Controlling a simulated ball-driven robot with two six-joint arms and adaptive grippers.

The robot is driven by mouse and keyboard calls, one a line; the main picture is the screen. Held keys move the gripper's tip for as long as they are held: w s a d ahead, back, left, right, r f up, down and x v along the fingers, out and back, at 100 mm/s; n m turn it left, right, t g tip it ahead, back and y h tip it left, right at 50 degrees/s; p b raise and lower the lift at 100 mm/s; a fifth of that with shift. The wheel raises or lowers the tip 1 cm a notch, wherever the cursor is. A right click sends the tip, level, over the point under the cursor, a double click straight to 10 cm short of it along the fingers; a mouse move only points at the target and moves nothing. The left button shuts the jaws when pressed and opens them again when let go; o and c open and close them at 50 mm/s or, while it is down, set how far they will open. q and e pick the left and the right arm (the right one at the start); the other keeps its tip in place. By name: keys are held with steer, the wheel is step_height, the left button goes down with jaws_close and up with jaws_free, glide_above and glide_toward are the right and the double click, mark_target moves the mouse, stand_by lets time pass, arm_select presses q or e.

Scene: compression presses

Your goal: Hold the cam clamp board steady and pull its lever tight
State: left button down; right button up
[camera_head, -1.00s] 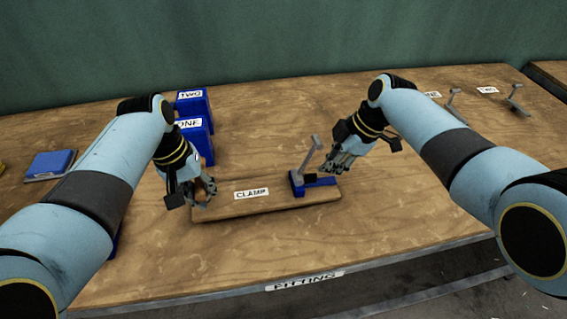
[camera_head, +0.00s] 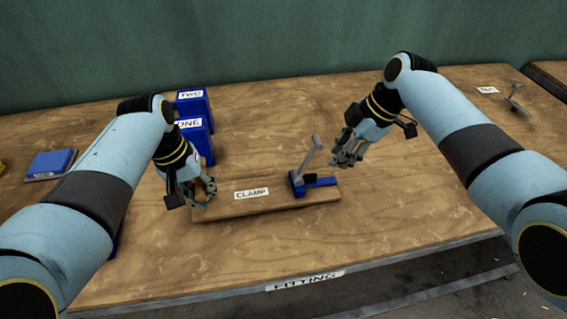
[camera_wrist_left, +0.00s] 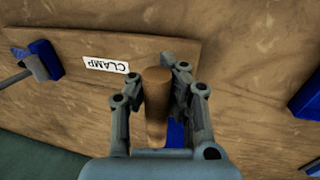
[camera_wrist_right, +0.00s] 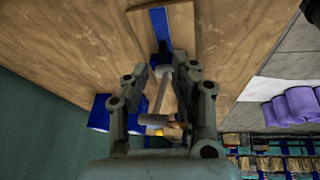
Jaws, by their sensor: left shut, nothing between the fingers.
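The wooden cam clamp board (camera_head: 240,210), labelled CLAMP, lies on the bench. At its right end is a blue clamp base (camera_head: 322,182) with a grey lever (camera_head: 311,153) standing up, leaning slightly right. My left gripper (camera_head: 207,193) is shut at the board's left end. In the left wrist view a brown wooden post (camera_wrist_left: 157,105) shows in line with its fingers (camera_wrist_left: 155,85); its contact with them cannot be told. My right gripper (camera_head: 347,157) is open and empty, just right of the lever and apart from it. The lever also shows beyond its fingers in the right wrist view (camera_wrist_right: 160,95).
Blue blocks labelled ONE (camera_head: 203,146) and TWO (camera_head: 194,110) stand behind the left arm. A blue pad (camera_head: 50,163) lies at the far left. Another grey lever device (camera_head: 516,100) stands at the back right. Bench in front of the board is clear.

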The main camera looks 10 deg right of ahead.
mark_target(319, 139)
steer(key=v, duration=0.7)
steer(key=shift+r, duration=0.2)
steer(key=o, duration=0.3)
steer(key=shift+s+d+f, duration=0.1)
steer(key=shift+s+f, duration=0.05)
steer(key=shift+s, duration=0.15)
steer(key=shift+o, duration=1.2)
steer(key=shift+s+f+n+g, duration=0.3)
steer(key=shift+s+f+g, duration=0.1)
steer(key=shift+s+g, duration=0.2)
steer(key=shift+o, duration=0.7)
steer(key=shift+w+a+r+n+g, duration=0.2)
steer(key=shift+a+r+g, duration=0.1)
steer(key=shift+r, duration=0.2)
steer(key=shift+w+a+r+n+g, duration=0.2)
steer(key=shift+a+r+g, duration=0.1)
steer(key=shift+r, duration=0.15)
steer(key=w+a+r, duration=0.2)
steer(key=w+r, duration=0.2)
steer(key=r, duration=0.1)
steer(key=shift+n, duration=0.3)
steer(key=x, duration=1.1)
steer(key=shift+w+a+f, duration=0.1)
steer(key=shift+w+a, duration=0.1)
steer(key=shift+a, duration=0.2)
jaws_close()
